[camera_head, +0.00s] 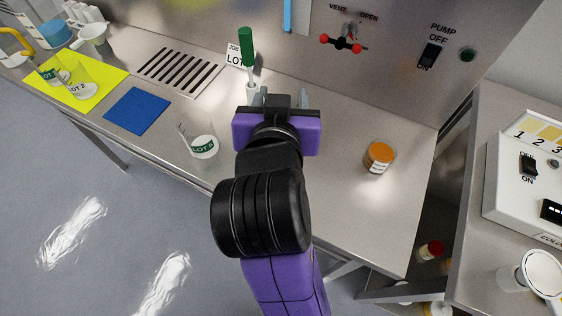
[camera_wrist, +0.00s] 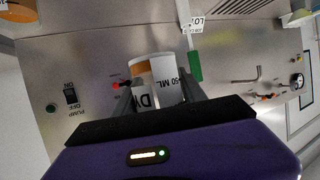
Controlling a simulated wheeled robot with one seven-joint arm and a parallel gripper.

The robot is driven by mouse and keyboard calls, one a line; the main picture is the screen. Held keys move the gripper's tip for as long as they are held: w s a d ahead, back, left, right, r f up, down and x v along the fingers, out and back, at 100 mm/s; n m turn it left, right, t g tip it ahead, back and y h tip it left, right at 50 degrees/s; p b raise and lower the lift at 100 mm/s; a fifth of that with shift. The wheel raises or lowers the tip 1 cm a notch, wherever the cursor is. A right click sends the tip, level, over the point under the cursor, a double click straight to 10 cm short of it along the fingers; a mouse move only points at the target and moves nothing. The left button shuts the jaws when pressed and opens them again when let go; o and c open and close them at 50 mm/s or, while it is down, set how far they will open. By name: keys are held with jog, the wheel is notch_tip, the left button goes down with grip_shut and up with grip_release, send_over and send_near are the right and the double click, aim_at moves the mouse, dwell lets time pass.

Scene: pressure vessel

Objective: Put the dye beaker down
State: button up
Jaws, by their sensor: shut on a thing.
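My gripper (camera_head: 279,98) is over the steel bench (camera_head: 325,170) near its back panel, seen from behind in the head view. In the wrist view my gripper (camera_wrist: 158,98) is shut on the dye beaker (camera_wrist: 145,93), a clear vessel with a white label reading "DY" and "50 ML" and an orange-brown part at the rim. The beaker is hidden behind my wrist in the head view. I cannot tell whether its base touches the bench.
A LOT beaker (camera_head: 204,146) stands left of my arm. A blue mat (camera_head: 137,110), slotted grille (camera_head: 180,70) and yellow mat (camera_head: 112,77) with beakers lie further left. A green-handled tool (camera_head: 246,47) stands close behind my gripper. An orange-topped jar (camera_head: 379,157) stands right; bench between is bare.

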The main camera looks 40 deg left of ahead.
notch_tip(320, 180, down, 18)
dwell(0.5)
jog(key=shift+f, duration=0.15)
jog(key=o, duration=1.4)
jog(key=shift+c, duration=0.2)
jog(key=shift+r, duration=0.25)
jog(key=b+v, duration=0.1)
jog(key=v, duration=1.1)
